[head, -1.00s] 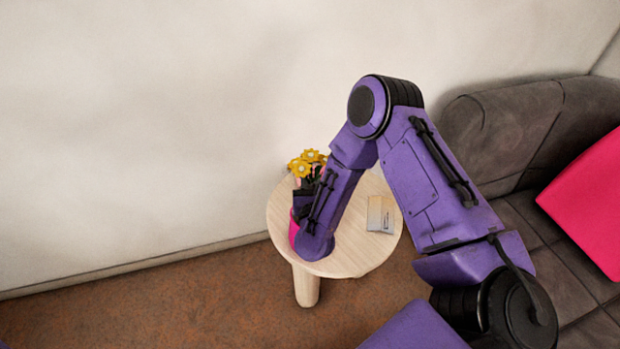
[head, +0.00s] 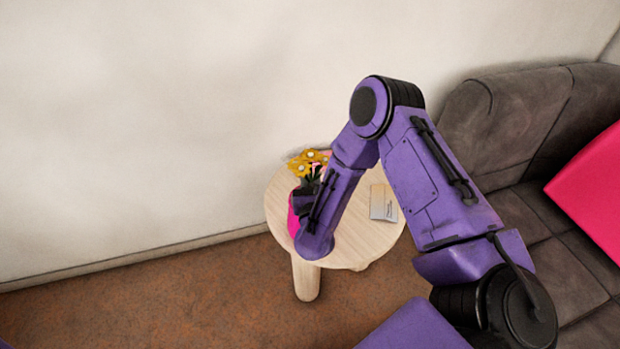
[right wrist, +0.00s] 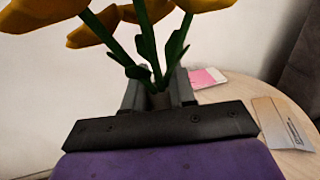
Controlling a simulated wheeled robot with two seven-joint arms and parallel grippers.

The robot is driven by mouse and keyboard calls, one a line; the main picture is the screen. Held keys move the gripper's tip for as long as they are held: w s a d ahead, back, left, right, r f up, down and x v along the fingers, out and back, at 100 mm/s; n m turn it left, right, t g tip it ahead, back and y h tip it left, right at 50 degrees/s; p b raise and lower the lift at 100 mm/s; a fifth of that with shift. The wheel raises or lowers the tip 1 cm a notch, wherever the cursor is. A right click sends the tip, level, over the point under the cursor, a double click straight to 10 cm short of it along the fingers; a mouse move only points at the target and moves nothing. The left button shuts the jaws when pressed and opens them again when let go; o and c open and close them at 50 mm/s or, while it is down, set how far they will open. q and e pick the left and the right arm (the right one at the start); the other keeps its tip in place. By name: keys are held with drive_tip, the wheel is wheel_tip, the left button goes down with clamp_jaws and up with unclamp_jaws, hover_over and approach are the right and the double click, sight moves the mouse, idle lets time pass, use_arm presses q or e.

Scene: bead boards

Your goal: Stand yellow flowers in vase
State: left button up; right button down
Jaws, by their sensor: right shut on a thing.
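The yellow flowers (head: 309,158) stand upright above the round table in the head view. Their green stems and yellow petals fill the top of the right wrist view (right wrist: 145,42). My right gripper (right wrist: 158,98) is shut on the stems. A pink vase (head: 292,216) shows at the table's left side, partly hidden behind my right forearm and gripper. I cannot tell whether the stem ends are inside the vase. My left gripper is not in view.
The round wooden table (head: 350,242) stands near the wall. A small card (head: 383,203) lies on its right part. A pink and white flat item (right wrist: 206,77) lies at the table's far edge. A grey sofa (head: 520,120) with a pink cushion (head: 597,200) is on the right.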

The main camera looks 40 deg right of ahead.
drive_tip(key=c, duration=0.8)
unclamp_jaws()
drive_tip(key=shift+c, duration=0.2)
drive_tip(key=b+v, duration=0.2)
drive_tip(key=v, duration=0.8)
drive_tip(key=shift+s, duration=0.25)
drive_tip(key=shift+a, duration=0.1)
